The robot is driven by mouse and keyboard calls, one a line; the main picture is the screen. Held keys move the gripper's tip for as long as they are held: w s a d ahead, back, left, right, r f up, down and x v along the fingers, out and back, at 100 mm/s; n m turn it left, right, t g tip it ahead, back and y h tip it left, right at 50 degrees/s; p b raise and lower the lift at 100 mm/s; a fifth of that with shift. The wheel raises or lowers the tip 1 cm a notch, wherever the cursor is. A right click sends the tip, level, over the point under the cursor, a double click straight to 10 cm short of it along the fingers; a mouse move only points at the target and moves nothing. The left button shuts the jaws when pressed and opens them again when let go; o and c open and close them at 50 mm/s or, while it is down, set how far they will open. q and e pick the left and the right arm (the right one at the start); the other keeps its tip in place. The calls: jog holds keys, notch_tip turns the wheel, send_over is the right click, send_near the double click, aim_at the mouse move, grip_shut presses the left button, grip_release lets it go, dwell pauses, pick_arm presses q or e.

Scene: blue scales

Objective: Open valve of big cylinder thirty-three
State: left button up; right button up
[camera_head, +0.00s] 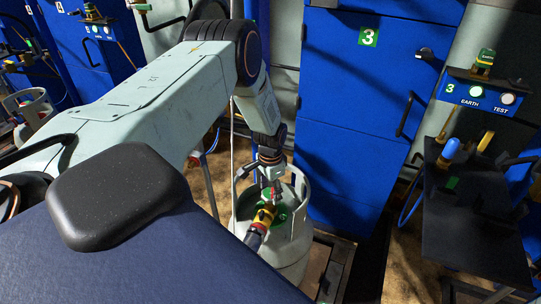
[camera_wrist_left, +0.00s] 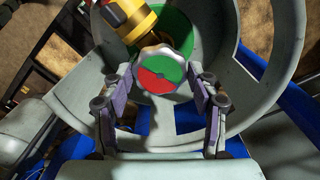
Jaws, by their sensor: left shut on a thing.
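A pale grey gas cylinder (camera_head: 285,245) stands upright on a low platform beside the blue cabinet. Its collar surrounds the green top. The collar also shows in the left wrist view (camera_wrist_left: 255,90). The valve (camera_wrist_left: 161,73) is a round knob with a red and green face. My left gripper (camera_head: 269,188) reaches down into the collar from above. In the left wrist view its two fingers (camera_wrist_left: 162,82) are shut on the valve from both sides. A yellow connector (camera_head: 264,215) on a dark hose sits at the valve. I see no number on the cylinder. My right gripper is out of view.
A tall blue cabinet (camera_head: 350,110) marked 3 stands right behind the cylinder. A dark scale stand (camera_head: 475,215) with a blue EARTH/TEST panel (camera_head: 480,95) is at the right. Another grey cylinder (camera_head: 33,110) stands far left. Brown floor lies between.

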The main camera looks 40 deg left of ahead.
pick_arm(q)
jog(key=n+p, duration=0.2)
jog(key=n, duration=0.4)
jog(key=shift+s+d+n, duration=0.1)
jog(key=shift+s+n, duration=0.05)
jog(key=shift+n, duration=0.15)
jog(key=n+p, duration=0.1)
jog(key=n, duration=0.4)
jog(key=shift+f+n+p, duration=0.1)
jog(key=shift+n+p, duration=0.2)
jog(key=shift+p, duration=0.1)
jog(key=o, duration=1.1)
jog(key=shift+o, duration=0.2)
